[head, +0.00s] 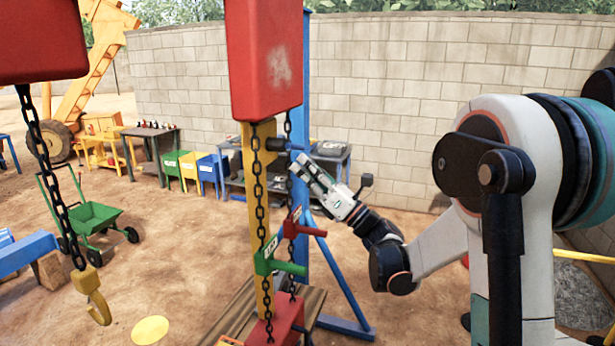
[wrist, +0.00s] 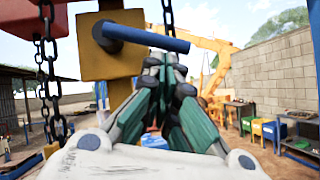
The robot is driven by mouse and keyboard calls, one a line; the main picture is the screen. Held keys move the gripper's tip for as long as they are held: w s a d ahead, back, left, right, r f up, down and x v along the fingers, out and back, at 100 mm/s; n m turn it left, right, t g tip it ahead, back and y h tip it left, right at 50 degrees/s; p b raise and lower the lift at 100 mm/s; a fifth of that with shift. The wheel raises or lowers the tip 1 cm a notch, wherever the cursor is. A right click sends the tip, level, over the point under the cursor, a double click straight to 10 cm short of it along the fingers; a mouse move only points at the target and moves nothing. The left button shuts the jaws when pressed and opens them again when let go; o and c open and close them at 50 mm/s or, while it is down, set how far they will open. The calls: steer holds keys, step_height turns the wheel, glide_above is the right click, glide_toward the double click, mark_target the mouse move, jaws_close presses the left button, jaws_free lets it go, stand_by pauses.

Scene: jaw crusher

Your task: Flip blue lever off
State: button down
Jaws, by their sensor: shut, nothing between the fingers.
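The blue lever (head: 297,147) is a short round bar near the top of the yellow post (head: 247,165) in the head view. In the wrist view the blue lever (wrist: 150,38) points right from a dark pivot on a yellow block (wrist: 92,62), tilted slightly down. My gripper (head: 299,167) is shut and empty, close to the lever and just below it in the head view. In the wrist view the fingertips of my gripper (wrist: 166,66) show just below the bar's right part. I cannot tell whether they touch it.
Black chains (head: 257,195) hang by the post from a red block (head: 264,60). A green lever (head: 285,266) and a red lever (head: 308,229) sit lower down. A blue upright (head: 308,80) stands behind. A brick wall (head: 400,90) closes the back.

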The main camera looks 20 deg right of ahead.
steer(key=shift+w, duration=0.1)
steer(key=shift+r, duration=0.1)
steer(key=n+g+y+b, duration=0.1)
steer(key=n, duration=0.1)
steer(key=w+r+n+g+y, duration=0.1)
steer(key=n, duration=0.2)
steer(key=d+r+n+g+y+b, duration=0.1)
steer(key=n+g+y, duration=0.1)
steer(key=shift+w+b, duration=0.25)
steer(key=shift+b, duration=0.1)
steer(key=shift+f, duration=0.1)
